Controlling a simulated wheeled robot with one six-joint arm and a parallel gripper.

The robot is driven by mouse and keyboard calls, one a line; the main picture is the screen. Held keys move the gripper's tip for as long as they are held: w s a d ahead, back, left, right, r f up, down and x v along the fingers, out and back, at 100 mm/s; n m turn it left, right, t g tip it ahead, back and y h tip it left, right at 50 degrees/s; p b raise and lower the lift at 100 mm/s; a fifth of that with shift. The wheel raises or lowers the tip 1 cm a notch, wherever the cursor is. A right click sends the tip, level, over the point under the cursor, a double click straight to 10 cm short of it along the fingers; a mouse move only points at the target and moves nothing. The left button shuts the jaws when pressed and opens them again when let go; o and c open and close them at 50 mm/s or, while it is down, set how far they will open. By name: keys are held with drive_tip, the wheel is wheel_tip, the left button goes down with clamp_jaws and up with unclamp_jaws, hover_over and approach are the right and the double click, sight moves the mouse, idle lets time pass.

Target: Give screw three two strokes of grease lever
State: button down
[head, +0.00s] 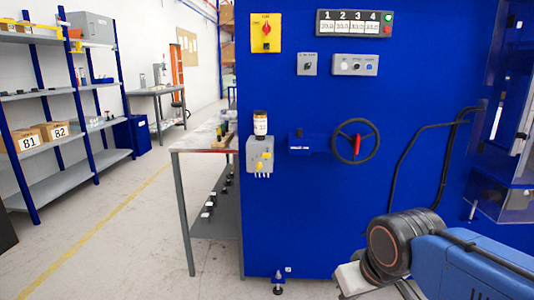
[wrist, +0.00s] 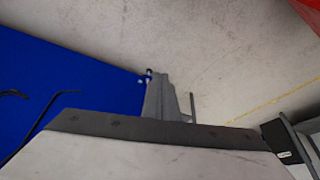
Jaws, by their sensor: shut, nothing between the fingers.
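A grease unit, a grey box (head: 259,155) with yellow parts, is mounted on the left side of the blue machine's front in the head view. A dark-capped reservoir (head: 260,123) stands on top of it, and several small fittings show along its lower edge. Which yellow part is the lever is too small to tell. My gripper (head: 352,279) is low at the bottom right in the head view, well apart from the grease unit, shut and empty. In the wrist view a pale surface of my gripper (wrist: 160,152) with a dark edge fills the bottom.
The blue machine (head: 330,215) carries a red-marked handwheel (head: 356,141), a yellow switch (head: 266,32), and a display numbered 1 to 4 (head: 354,23). A grey workbench (head: 190,141) stands left of it. Black cables (head: 425,130) hang at right. Floor at left is clear.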

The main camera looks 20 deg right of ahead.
drive_tip(key=w+r+n+t, duration=0.1)
drive_tip(key=w+r+n, duration=0.1)
drive_tip(key=w+r, duration=0.9)
wheel_tip(320, 180, up, 18)
drive_tip(key=n+t+h, duration=0.1)
drive_tip(key=n+t, duration=0.2)
drive_tip(key=n, duration=0.3)
hover_over(267, 155)
drive_tip(key=shift+f, duration=0.1)
drive_tip(key=shift+f, duration=4.25)
drive_tip(key=shift+f, duration=0.15)
drive_tip(key=shift+f, duration=0.3)
